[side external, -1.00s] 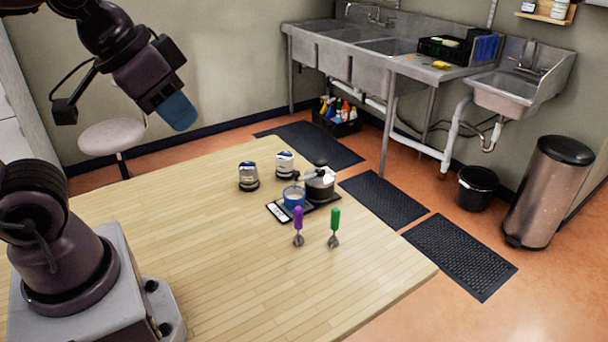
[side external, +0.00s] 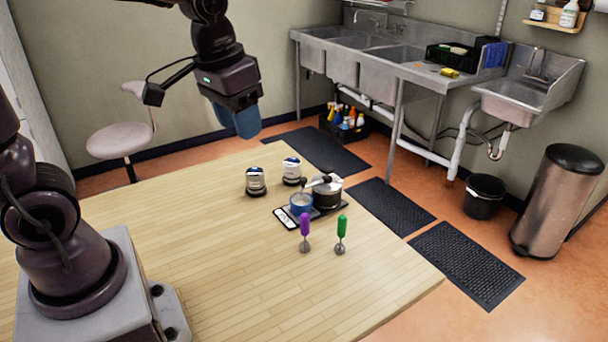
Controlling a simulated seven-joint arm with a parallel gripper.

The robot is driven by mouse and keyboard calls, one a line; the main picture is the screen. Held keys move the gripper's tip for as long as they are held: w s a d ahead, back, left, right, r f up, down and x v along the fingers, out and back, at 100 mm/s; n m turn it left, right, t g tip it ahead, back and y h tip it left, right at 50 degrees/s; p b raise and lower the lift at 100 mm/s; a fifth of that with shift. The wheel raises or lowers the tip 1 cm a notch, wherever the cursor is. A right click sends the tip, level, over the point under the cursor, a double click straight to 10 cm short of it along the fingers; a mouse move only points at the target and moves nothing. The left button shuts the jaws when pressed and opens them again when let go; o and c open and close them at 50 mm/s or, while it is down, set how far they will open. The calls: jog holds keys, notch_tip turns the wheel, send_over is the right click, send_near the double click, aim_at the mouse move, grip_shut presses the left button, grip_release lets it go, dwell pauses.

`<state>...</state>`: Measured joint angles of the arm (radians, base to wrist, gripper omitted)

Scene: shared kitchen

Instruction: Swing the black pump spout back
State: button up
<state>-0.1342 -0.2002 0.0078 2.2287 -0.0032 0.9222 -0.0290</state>
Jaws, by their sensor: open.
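The black pump spout (side external: 314,182) sits on top of a dark, shiny round container (side external: 328,195). It points left, with its tip over or close to a small blue cup (side external: 300,205). Both vessels stand on a dark flat base (side external: 318,213) on the wooden table; a white-faced panel (side external: 286,218) lies at its left front. My gripper (side external: 245,132), with blue fingers, is open and empty. It hangs high, up and left of the pump in the picture, well apart from it. The gap between its fingers is hard to see.
Two dark-and-white canisters (side external: 256,182) (side external: 291,171) stand left of and behind the pump. A purple-handled tool (side external: 305,228) and a green-handled tool (side external: 342,231) stand in front. The table's (side external: 200,255) left and front areas are clear. Sinks (side external: 380,70) stand beyond.

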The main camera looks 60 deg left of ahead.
aim_at(304, 178)
jog(key=w+a+f+n+g, duration=0.1)
jog(key=w+a+f+n, duration=0.1)
jog(key=w+a+f, duration=0.3)
jog(key=w+a+f+n, duration=0.1)
jog(key=w+a+n, duration=0.1)
jog(key=w, duration=0.5)
jog(key=w+a+f+n+g, duration=0.1)
jog(key=w+a+f+n, duration=0.1)
jog(key=w+a+f, duration=0.3)
jog(key=f, duration=0.3)
jog(key=d+f, duration=0.1)
jog(key=f, duration=0.3)
jog(key=w+f, duration=0.1)
jog(key=f, duration=0.3)
jog(key=shift+d+f, duration=0.2)
jog(key=shift+d, duration=0.05)
grip_shut()
